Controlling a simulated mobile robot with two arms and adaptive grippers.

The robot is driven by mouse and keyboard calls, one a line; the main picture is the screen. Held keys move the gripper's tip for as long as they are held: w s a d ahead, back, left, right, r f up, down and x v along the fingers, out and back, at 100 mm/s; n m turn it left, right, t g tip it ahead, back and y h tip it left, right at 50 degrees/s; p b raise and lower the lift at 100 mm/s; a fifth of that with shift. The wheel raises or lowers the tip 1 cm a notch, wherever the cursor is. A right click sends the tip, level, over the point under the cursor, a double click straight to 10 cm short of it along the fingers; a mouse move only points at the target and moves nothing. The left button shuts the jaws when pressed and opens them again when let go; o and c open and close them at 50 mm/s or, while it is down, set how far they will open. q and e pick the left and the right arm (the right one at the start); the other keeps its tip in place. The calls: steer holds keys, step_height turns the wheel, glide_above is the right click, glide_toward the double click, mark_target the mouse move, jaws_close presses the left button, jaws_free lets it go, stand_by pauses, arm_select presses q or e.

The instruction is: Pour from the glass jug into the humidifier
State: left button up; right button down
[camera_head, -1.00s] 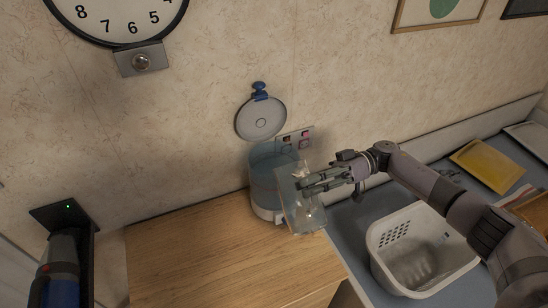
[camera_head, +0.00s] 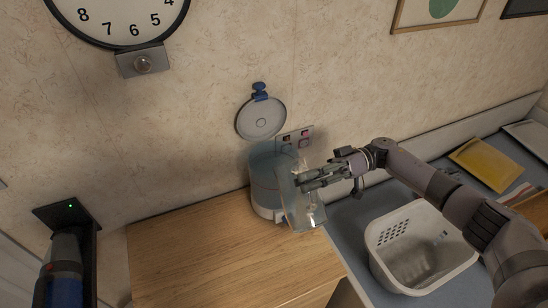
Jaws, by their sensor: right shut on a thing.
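The glass jug (camera_head: 303,213) is clear and stands out against the counter edge at the centre. My right gripper (camera_head: 304,180) is shut on the jug near its upper part, and the jug is tilted. The humidifier (camera_head: 262,180) has a bluish translucent tank and a white base, and stands on the wooden counter against the wall. Its round lid (camera_head: 261,119) is swung up open behind it. The jug overlaps the humidifier's right side in this view. I cannot tell whether they touch or whether liquid is flowing. My left gripper is not in view.
A white basket (camera_head: 420,250) stands on the grey-blue surface to the right, under my right arm. A yellow envelope (camera_head: 484,163) lies farther right. A wall outlet plate (camera_head: 296,138) is behind the humidifier. The wooden counter (camera_head: 200,255) is clear at left.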

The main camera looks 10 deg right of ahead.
mark_target(303, 167)
steer(key=shift+w+r, duration=0.25)
steer(key=shift+r, duration=0.1)
steer(key=shift+w+a+r+b, duration=0.2)
steer(key=shift+w+b, duration=0.15)
steer(key=shift+w, duration=0.3)
stand_by(0.6)
steer(key=shift+w+r+m, duration=0.1)
steer(key=shift+r+m, duration=0.05)
steer(key=shift+m, duration=0.15)
steer(key=shift+p, duration=0.35)
stand_by(0.5)
steer(key=shift+w+r, duration=0.1)
steer(key=shift+r, duration=0.05)
steer(key=shift+w+r+m+p, duration=0.3)
steer(key=shift+r+m+p, duration=0.05)
steer(key=shift+m+p, duration=0.25)
stand_by(2.3)
